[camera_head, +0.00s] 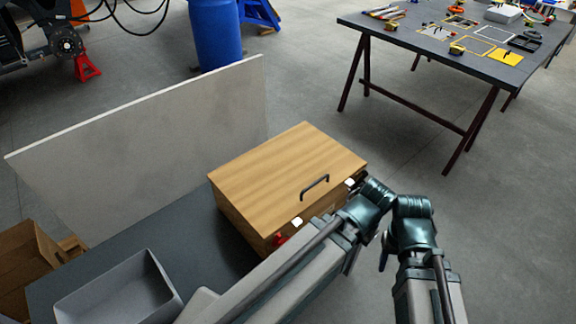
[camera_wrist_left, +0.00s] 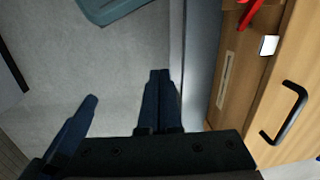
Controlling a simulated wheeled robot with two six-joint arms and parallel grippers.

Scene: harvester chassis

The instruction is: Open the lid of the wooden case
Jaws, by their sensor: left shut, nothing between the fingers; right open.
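The wooden case (camera_head: 265,160) stands on a dark bench, its lid lying closed. A black handle (camera_head: 314,187) is on the lid near its front edge. Two white latches (camera_head: 297,222) and a red part (camera_head: 279,239) show at the front. In the left wrist view the case is at the right, with its handle (camera_wrist_left: 290,115) and one white latch (camera_wrist_left: 268,45). My left gripper (camera_wrist_left: 160,75) is shut and empty, in front of the case and apart from the handle. My right gripper (camera_head: 384,255) is open beside it, mostly hidden by the arms.
A grey bin (camera_head: 115,290) sits on the dark bench (camera_head: 150,235) left of the case. A pale upright panel (camera_head: 150,140) stands behind. A work table (camera_head: 440,50) with tools is at the back right. Open floor lies right of the case.

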